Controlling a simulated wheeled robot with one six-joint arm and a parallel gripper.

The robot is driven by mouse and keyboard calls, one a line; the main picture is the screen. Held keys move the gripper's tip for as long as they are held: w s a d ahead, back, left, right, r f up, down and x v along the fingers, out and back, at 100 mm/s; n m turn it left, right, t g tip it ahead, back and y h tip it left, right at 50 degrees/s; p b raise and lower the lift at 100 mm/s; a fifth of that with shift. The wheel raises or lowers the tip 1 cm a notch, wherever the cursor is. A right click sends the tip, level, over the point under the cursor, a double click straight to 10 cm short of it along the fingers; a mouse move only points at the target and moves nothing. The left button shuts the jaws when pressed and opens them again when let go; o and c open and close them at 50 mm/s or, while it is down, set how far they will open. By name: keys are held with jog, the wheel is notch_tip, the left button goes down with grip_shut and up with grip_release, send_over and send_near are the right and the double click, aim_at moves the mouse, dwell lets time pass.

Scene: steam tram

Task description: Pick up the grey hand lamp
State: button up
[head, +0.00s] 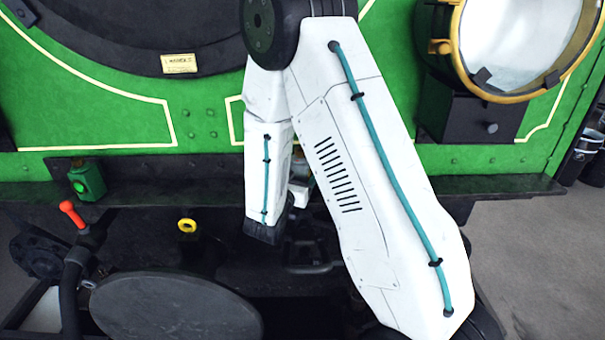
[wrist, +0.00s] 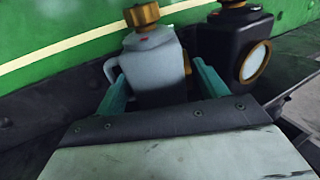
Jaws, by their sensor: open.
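In the wrist view a grey body with a brass cap and a handle on its left (wrist: 155,65) stands upright between the fingers. It fits the grey hand lamp, though no lens shows on it. My gripper (wrist: 161,75) is open, with one teal finger on each side of it. Contact with either finger cannot be told. Its lower part is hidden behind the gripper. In the head view my arm covers most of the gripper and this thing.
A black lamp with a brass-rimmed round lens (wrist: 257,60) stands close to the right finger. A green lamp (head: 88,180) stands on the dark ledge (head: 400,188) at the left. The green tram front (head: 200,110) rises behind. A large brass-rimmed headlamp (head: 460,45) is at upper right.

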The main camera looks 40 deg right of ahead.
jog(key=shift+x, duration=1.35)
jog(key=c, duration=1.1)
